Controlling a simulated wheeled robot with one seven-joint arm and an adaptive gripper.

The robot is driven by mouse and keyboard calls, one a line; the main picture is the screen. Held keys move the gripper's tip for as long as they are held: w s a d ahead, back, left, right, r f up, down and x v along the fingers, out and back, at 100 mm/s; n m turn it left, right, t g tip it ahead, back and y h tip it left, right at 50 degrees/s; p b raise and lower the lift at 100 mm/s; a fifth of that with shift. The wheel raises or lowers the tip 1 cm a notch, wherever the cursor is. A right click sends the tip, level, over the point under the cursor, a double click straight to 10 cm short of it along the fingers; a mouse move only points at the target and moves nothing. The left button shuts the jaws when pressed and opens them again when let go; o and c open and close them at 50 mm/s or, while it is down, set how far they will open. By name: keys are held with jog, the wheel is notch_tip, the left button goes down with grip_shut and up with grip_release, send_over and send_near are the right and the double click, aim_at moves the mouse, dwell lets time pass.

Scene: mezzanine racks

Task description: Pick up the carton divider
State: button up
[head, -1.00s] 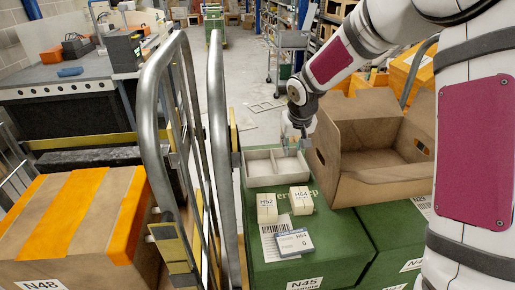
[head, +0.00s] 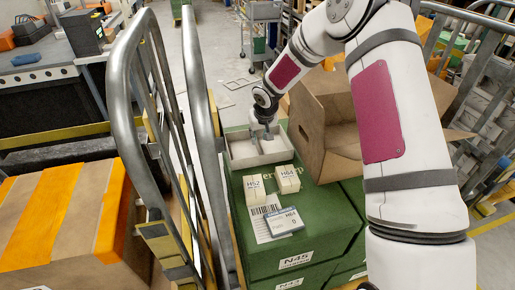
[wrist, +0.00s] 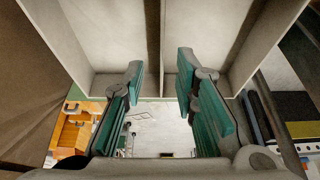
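The carton divider (head: 265,159) is a pale grey, open box with a partition. It lies on top of the green box (head: 240,255) marked N45. My gripper (head: 262,132) is at the divider, with its fingertips low inside or just over it. In the wrist view the divider (wrist: 160,45) fills the upper part, with two compartments and a partition running between them. My gripper (wrist: 160,95) is open there, its green-padded fingers apart, one on each side of the partition line. Nothing is held. Whether the fingers touch the divider cannot be told.
Two small cartons, H52 (head: 254,188) and H64 (head: 287,179), stand in front of the divider, with a label card (head: 284,221) nearer. An open brown carton (head: 330,135) is close on the right. Metal cart rails (head: 200,120) rise close on the left.

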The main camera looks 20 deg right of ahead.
aim_at(258, 146)
jog(key=shift+p+x, duration=0.4)
jog(key=shift+x, duration=2.1)
jog(key=shift+s+a, duration=0.1)
jog(key=shift+s, duration=0.05)
grip_shut()
